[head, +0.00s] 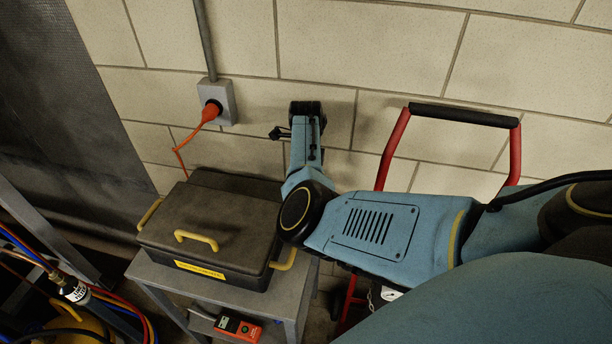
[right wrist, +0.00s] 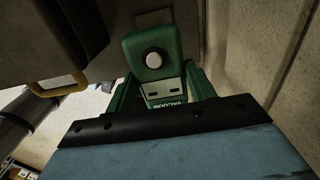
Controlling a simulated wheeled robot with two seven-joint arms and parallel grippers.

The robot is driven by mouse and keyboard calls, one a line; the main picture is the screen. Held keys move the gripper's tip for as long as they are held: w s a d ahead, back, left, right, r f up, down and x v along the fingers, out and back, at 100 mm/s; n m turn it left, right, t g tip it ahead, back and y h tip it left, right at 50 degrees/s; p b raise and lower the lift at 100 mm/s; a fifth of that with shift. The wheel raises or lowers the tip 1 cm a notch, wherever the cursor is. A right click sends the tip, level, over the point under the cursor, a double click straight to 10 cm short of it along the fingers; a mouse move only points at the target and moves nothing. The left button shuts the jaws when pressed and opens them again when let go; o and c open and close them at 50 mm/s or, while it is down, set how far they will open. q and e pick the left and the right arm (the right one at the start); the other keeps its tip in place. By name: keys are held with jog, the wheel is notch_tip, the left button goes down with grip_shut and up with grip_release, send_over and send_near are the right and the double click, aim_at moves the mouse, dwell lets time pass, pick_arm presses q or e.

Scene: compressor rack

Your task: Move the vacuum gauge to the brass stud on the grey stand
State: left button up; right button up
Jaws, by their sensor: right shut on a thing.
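The vacuum gauge (right wrist: 152,62) is a green block with a pale round knob and a label reading VACUUM. It shows in the right wrist view, held in my right gripper (right wrist: 158,92), which is shut on it. In the head view my right arm reaches in from the right and bends up in front of the wall. The gauge cannot be made out there. A grey metal stand (head: 160,278) is at the lower left of the head view. I see no brass stud in either view. My left gripper is not in view.
A dark case (head: 222,212) with yellow handles lies on the grey stand, close to my right arm. An orange plug (head: 211,111) sits in a wall outlet. A red hand truck (head: 391,152) leans at the wall. An orange-and-grey device (head: 238,327) lies below the case.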

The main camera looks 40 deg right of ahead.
jog(key=shift+f, duration=0.15)
jog(key=shift+f+b, duration=1)
jog(key=shift+f, duration=0.3)
jog(key=shift+f, duration=0.15)
jog(key=shift+f, duration=0.4)
jog(key=shift+f, duration=0.2)
dwell(0.4)
jog(key=o, duration=1.6)
